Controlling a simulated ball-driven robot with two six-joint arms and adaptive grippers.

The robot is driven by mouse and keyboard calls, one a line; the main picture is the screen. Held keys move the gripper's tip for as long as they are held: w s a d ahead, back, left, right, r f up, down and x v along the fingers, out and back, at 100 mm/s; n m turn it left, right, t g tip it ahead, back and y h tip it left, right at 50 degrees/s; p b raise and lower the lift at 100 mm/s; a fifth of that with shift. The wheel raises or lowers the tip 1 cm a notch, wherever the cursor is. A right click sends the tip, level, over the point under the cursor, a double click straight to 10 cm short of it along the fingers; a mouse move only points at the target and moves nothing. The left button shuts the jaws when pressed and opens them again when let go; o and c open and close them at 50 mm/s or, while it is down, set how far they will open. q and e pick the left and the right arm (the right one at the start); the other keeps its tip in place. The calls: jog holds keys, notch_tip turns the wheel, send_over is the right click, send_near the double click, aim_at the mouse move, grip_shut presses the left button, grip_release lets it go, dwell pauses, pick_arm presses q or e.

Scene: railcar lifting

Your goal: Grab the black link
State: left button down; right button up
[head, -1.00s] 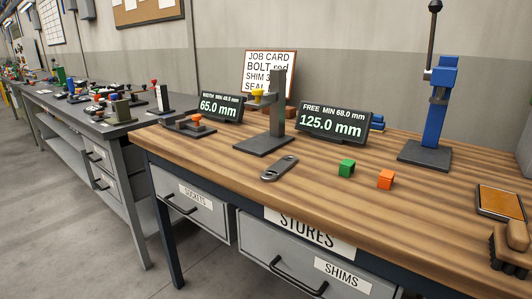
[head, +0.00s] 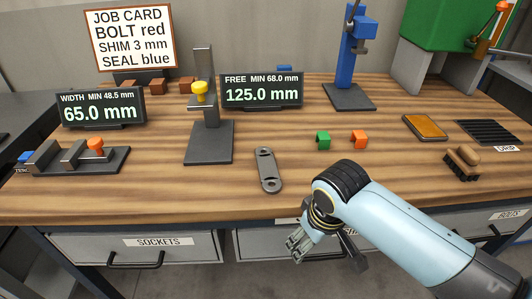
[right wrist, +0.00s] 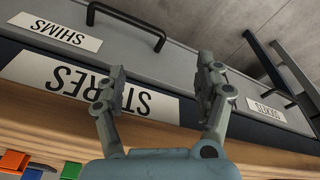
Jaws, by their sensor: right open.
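The black link (head: 267,170), a dark grey bar with rounded ends and a hole near each end, lies flat on the wooden bench near its front edge. My right gripper (head: 325,250) hangs in front of the bench edge, below and to the right of the link, and does not touch it. In the right wrist view my right gripper (right wrist: 160,80) is open and empty, its fingers apart in front of the drawer fronts. The link is not clearly made out in that view. My left gripper is not in view.
A gauge stand (head: 208,145) is behind-left, and a clamp fixture (head: 75,160) is further left. A brush (head: 463,162) lies at right. Wood around the link is clear.

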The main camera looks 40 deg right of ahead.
notch_tip(320, 180, up, 10)
jog(key=w+p, duration=0.2)
jog(key=w, duration=0.2)
jog(key=w+r+m, duration=0.1)
jog(key=w, duration=0.2)
jog(key=w+r+m, duration=0.1)
jog(key=w, duration=0.1)
jog(key=shift+w+d+g+p, duration=0.2)
jog(key=shift+w+g+p, duration=0.1)
jog(key=shift+w+g, duration=0.1)
notch_tip(320, 180, up, 6)
jog(key=m+g, duration=0.1)
jog(key=m, duration=0.1)
send_over(267, 166)
jog(key=shift+y, duration=0.4)
notch_tip(267, 166, down, 10)
jog(key=shift+s+p, duration=0.1)
jog(key=shift+p, duration=0.6)
jog(key=shift+c, duration=0.4)
grip_shut()
